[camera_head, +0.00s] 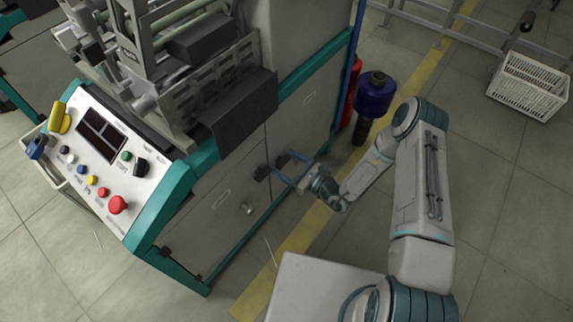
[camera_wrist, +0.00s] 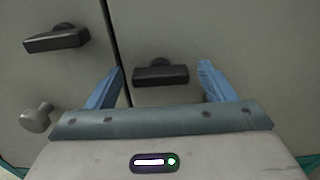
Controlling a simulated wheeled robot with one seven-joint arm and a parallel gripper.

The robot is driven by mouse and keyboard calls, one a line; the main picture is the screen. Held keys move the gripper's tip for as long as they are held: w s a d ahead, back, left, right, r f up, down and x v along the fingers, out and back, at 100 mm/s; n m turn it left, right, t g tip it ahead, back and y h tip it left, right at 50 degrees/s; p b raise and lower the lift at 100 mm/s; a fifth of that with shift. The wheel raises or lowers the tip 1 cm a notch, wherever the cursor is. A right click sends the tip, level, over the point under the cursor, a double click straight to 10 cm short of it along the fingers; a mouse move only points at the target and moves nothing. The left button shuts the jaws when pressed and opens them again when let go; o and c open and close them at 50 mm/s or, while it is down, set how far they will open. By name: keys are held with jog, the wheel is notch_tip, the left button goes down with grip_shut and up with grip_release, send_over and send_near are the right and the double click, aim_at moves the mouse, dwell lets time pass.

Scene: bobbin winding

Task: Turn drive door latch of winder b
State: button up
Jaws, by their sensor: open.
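The winder (camera_head: 215,215) has grey lower doors framed in teal. In the wrist view a dark latch handle (camera_wrist: 160,74) lies level on the right door, between my gripper's two blue fingers. A second dark latch (camera_wrist: 56,39) sits on the left door, upper left, slightly tilted. My gripper (camera_wrist: 161,85) is open, with one finger on each side of the nearer latch and no clear contact. In the head view my gripper (camera_head: 284,167) is at the door face, and the latches there are small and partly hidden by the fingers. Which latch is the drive door's I cannot tell.
A round metal knob (camera_wrist: 36,117) stands out from the left door, left of my gripper. A control panel (camera_head: 100,165) with buttons is at the left. A blue and dark cylinder (camera_head: 376,95) and a red cylinder (camera_head: 352,85) stand beyond my arm. A white crate (camera_head: 528,85) is far right.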

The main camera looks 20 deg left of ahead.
jog(key=shift+a, duration=0.2)
jog(key=c, duration=1)
